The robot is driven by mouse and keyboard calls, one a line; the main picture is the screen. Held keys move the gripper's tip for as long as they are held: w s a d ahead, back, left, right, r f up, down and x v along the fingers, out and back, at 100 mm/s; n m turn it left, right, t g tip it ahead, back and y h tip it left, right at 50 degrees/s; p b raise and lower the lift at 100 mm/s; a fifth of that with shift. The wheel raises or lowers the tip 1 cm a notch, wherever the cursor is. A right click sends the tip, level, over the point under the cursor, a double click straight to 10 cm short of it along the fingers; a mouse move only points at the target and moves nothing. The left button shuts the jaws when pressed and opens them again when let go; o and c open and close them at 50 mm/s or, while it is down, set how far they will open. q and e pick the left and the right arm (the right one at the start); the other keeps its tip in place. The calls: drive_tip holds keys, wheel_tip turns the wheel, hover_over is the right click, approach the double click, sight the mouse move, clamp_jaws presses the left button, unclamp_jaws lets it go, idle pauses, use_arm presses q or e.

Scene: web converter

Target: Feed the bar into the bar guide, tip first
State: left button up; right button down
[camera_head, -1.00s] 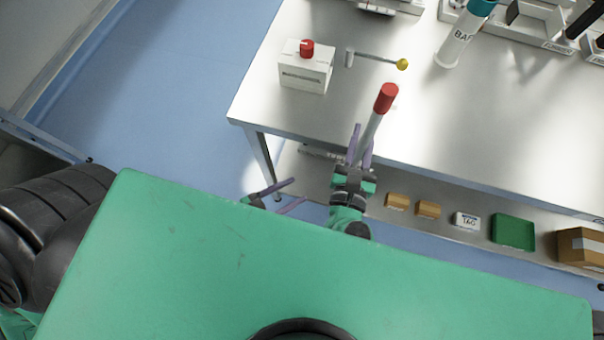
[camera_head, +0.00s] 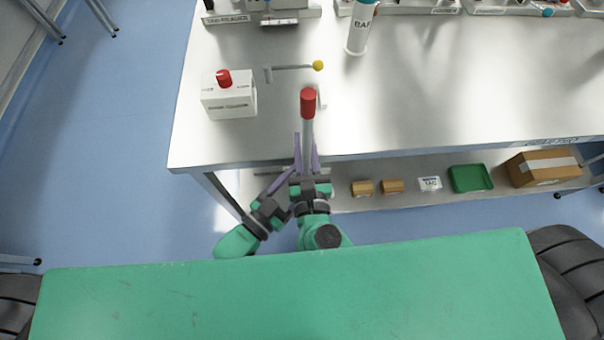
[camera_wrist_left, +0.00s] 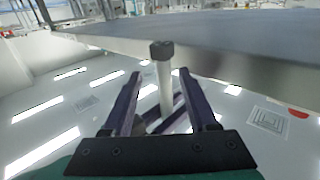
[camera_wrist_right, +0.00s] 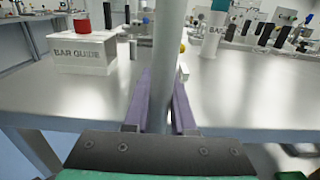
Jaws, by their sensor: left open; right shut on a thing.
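The grey bar (camera_head: 308,132) with a red tip (camera_head: 308,103) is in my right gripper (camera_head: 308,150), which is shut on it at the table's front edge. My left gripper (camera_head: 284,190) is open just left of the right one. In the left wrist view, the bar (camera_wrist_left: 164,82) with a dark end stands between the open fingers; contact cannot be told. The bar guide (camera_head: 229,98) is a white box with a red knob, left of the tip. Its label shows in the right wrist view (camera_wrist_right: 82,52).
A lever with a yellow ball (camera_head: 317,66) stands behind the bar's tip. A white labelled tube (camera_head: 361,28) stands farther back. The tabletop (camera_head: 450,100) is bare to the right. A lower shelf holds small boxes and a green tray (camera_head: 470,178).

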use_arm(q)
drive_tip(key=shift+w+d, duration=0.35)
drive_tip(key=shift+s, duration=0.1)
clamp_jaws()
use_arm(e)
drive_tip(key=c, duration=0.7)
unclamp_jaws()
drive_tip(key=shift+o, duration=0.2)
